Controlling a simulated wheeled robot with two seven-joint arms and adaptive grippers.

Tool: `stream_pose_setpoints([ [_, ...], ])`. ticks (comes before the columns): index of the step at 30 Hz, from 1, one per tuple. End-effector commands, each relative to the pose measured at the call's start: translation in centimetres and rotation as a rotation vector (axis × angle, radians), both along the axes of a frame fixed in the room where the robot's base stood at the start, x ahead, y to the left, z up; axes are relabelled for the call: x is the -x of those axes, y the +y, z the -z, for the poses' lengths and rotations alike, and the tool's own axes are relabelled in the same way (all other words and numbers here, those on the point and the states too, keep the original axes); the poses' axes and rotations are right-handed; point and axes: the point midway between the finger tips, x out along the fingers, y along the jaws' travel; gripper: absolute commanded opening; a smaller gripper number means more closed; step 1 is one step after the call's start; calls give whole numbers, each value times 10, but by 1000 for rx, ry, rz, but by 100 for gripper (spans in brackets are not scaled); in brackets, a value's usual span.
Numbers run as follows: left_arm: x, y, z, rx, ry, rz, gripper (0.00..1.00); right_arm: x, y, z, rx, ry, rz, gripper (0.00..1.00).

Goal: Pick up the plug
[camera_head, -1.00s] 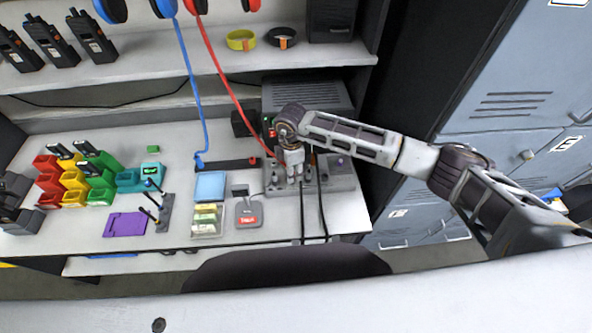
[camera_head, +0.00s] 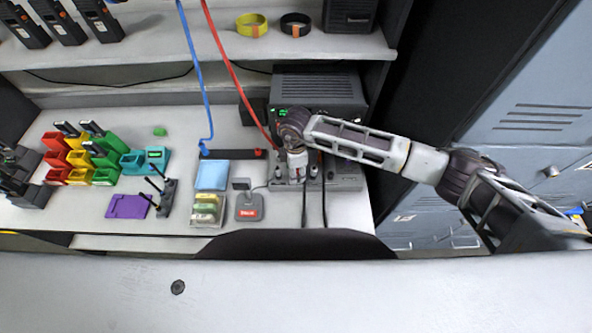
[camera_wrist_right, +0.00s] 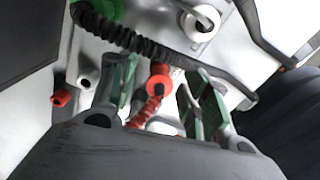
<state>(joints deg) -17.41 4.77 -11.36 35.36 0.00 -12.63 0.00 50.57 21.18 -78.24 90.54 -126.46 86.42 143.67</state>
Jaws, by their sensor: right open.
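My right gripper (camera_head: 297,174) points down over the grey socket panel (camera_head: 345,183) on the desk. In the right wrist view its two green-padded fingers (camera_wrist_right: 166,95) are apart. A red plug (camera_wrist_right: 160,80) with a coiled red cord shows between them; I cannot tell whether the pads touch it. A white plug (camera_wrist_right: 200,20) and a green plug (camera_wrist_right: 92,10) show beyond the fingers. In the head view the red cable (camera_head: 232,72) comes down from the shelf towards my right gripper, which hides its lower end. My left gripper is not in view.
A dark radio unit (camera_head: 318,90) stands just behind the panel. Black cables (camera_head: 323,205) hang over the desk's front edge. A blue cable (camera_head: 196,85) ends at a black strip (camera_head: 232,154). Left are a red-tipped pad (camera_head: 249,207) and coloured bins (camera_head: 80,158). A dark chair back (camera_head: 295,245) is in front.

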Motion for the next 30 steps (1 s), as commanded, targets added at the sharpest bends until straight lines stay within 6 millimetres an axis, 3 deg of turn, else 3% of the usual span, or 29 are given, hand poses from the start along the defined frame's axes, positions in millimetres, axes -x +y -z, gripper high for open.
stream_pose_setpoints([
  [2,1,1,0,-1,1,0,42,0,0,0,0,0,0,46],
  [12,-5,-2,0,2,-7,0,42,0,0,0,0,0,1,3],
  [30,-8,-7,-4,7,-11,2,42,-12,-8,-11,2,-1,2,3],
])
